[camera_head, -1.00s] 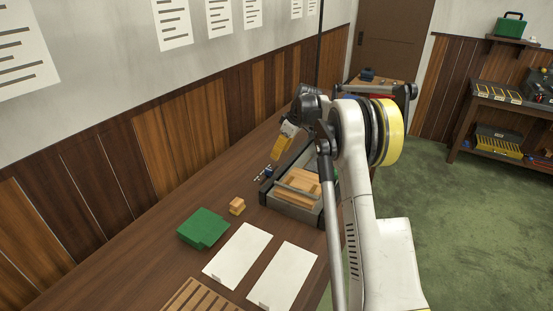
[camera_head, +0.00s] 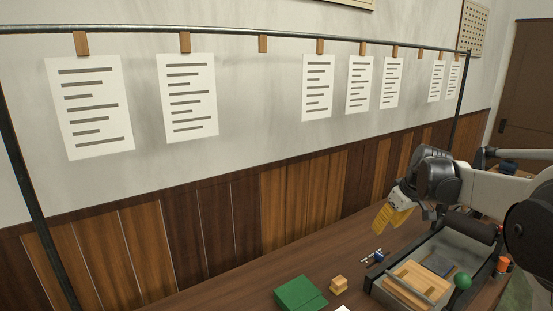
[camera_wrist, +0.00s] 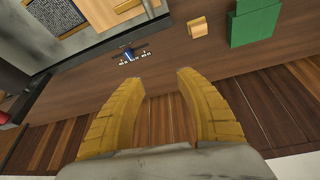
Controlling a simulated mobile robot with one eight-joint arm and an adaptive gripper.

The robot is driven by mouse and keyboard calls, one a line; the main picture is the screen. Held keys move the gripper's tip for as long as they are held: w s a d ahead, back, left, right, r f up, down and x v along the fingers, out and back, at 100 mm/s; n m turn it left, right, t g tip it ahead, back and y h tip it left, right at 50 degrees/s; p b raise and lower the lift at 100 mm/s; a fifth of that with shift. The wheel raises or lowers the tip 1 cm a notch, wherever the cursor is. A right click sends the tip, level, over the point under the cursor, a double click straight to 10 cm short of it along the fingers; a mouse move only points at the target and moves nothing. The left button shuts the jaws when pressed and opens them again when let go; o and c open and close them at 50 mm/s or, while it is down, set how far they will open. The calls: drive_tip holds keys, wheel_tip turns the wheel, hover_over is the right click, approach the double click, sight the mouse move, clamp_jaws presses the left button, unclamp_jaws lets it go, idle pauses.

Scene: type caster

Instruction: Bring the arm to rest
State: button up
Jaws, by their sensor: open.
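My gripper (camera_head: 392,216) has yellow ribbed fingers and hangs above the back of the wooden bench, near the panelled wall. In the wrist view my gripper (camera_wrist: 160,95) shows its two fingers spread apart with nothing between them. My arm reaches in from the right edge of the head view. Bench top and dark wall panels show past the fingers.
A press-like tray (camera_head: 372,287) with wooden blocks and a green knob (camera_head: 462,281) stands below my arm. A small blue-and-metal part (camera_head: 372,256), a wooden block (camera_head: 338,284) and a green block (camera_head: 300,294) lie left of it. Printed sheets (camera_head: 188,97) hang from a rail (camera_head: 230,36).

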drive_tip(key=s+a+r+m, duration=0.1)
drive_tip(key=s+a+r, duration=0.15)
drive_tip(key=s, duration=0.25)
drive_tip(key=s+a+r, duration=0.2)
drive_tip(key=s+a, duration=0.2)
drive_tip(key=s, duration=0.1)
drive_tip(key=s+a+f+m+t, duration=0.1)
drive_tip(key=s+a+f, duration=0.2)
drive_tip(key=s, duration=0.8)
drive_tip(key=s+a+f+m+t+h, duration=0.1)
drive_tip(key=s+a+f+m, duration=0.1)
drive_tip(key=s, duration=1)
drive_tip(key=shift+a+f+m+t, duration=0.35)
drive_tip(key=shift+a+f, duration=0.2)
drive_tip(key=shift+a, duration=0.4)
